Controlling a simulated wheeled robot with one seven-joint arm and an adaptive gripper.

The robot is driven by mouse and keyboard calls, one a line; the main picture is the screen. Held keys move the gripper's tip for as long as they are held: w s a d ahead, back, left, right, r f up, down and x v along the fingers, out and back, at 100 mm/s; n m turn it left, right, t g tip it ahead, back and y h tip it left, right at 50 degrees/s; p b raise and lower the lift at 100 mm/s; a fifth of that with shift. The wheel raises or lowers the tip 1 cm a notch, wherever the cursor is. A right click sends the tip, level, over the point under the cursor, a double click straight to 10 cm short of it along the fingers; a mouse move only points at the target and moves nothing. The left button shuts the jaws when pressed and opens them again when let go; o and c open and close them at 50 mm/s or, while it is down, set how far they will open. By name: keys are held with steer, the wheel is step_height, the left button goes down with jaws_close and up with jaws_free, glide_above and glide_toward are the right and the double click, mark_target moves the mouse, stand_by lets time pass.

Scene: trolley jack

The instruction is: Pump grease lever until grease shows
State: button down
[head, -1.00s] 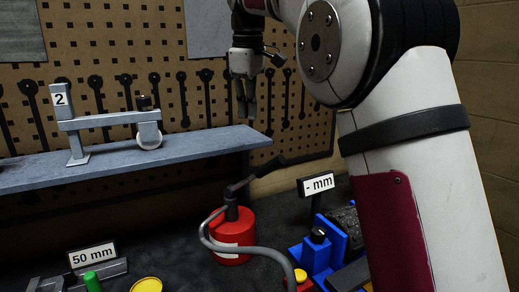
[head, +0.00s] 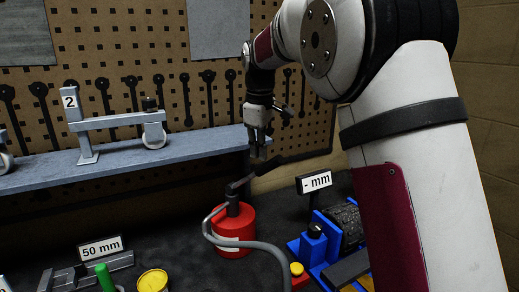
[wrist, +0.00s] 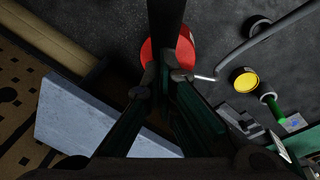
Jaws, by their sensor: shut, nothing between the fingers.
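The red grease pump (head: 233,240) stands on the dark bench with a grey hose (head: 262,247) running from it. Its dark lever (head: 290,162) slants up to the right from the pump's top. My gripper (head: 259,154) points down just above the lever, shut and empty; whether it touches the lever I cannot tell. In the wrist view, the fingertips (wrist: 160,82) show over the red pump (wrist: 184,52), and the dark lever (wrist: 167,22) runs up from between them to the top edge. No grease can be made out.
A grey shelf (head: 180,150) carries a stand marked 2 (head: 85,125), left of my gripper. A blue fixture (head: 316,246) and a "- mm" sign (head: 314,182) stand right of the pump. A yellow tin (head: 152,281), green cylinder (head: 104,275) and "50 mm" sign (head: 101,248) are front left.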

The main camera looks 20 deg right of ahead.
mark_target(274, 158)
steer(key=shift+s+d+f, duration=0.2)
steer(key=shift+s+d, duration=0.1)
steer(key=shift+s, duration=0.05)
steer(key=s+d+f+t+y, duration=0.1)
steer(key=s+d+f+t+p, duration=0.1)
steer(key=shift+s+f+y, duration=0.1)
steer(key=shift+f+y, duration=0.25)
steer(key=shift+y, duration=0.05)
step_height(274, 158, down, 7)
steer(key=s+d+b, duration=0.1)
steer(key=s+d, duration=0.1)
steer(key=shift+s+d, duration=0.15)
steer(key=shift+s, duration=0.25)
steer(key=s+p+v, duration=0.1)
steer(key=v, duration=1.2)
steer(key=shift+s+d, duration=0.2)
steer(key=shift+d, duration=0.15)
